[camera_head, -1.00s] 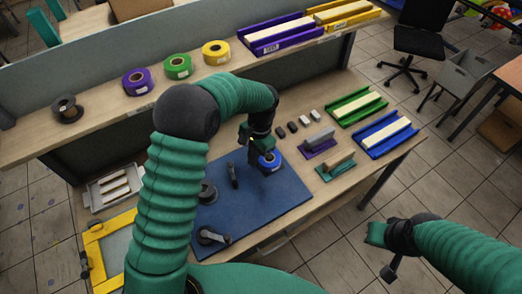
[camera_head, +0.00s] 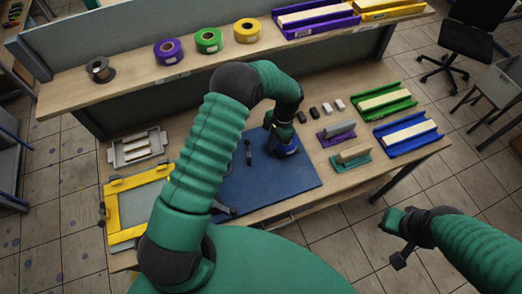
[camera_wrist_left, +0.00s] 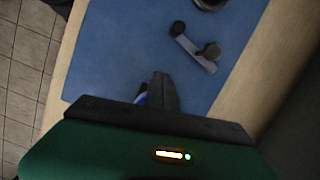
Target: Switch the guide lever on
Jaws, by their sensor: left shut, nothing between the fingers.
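The blue mat (camera_head: 262,187) carries several dark fittings. A small black upright lever (camera_head: 248,150) stands on it, left of my left gripper (camera_head: 284,136). A dark lever (camera_head: 222,208) nearer the front is partly hidden by my left arm. I cannot tell which one is the guide lever. My left gripper (camera_wrist_left: 163,88) is shut and empty, beside or over a blue round piece (camera_head: 288,151). My right gripper (camera_head: 392,222) hangs off the table at right; its jaws are unclear.
A yellow frame (camera_head: 118,213) and a grey tray (camera_head: 117,153) stand at left. Stamp-like blocks (camera_head: 350,157) and green (camera_head: 386,102) and blue (camera_head: 409,137) trays stand at right. Tape rolls (camera_head: 208,40) line the raised back shelf.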

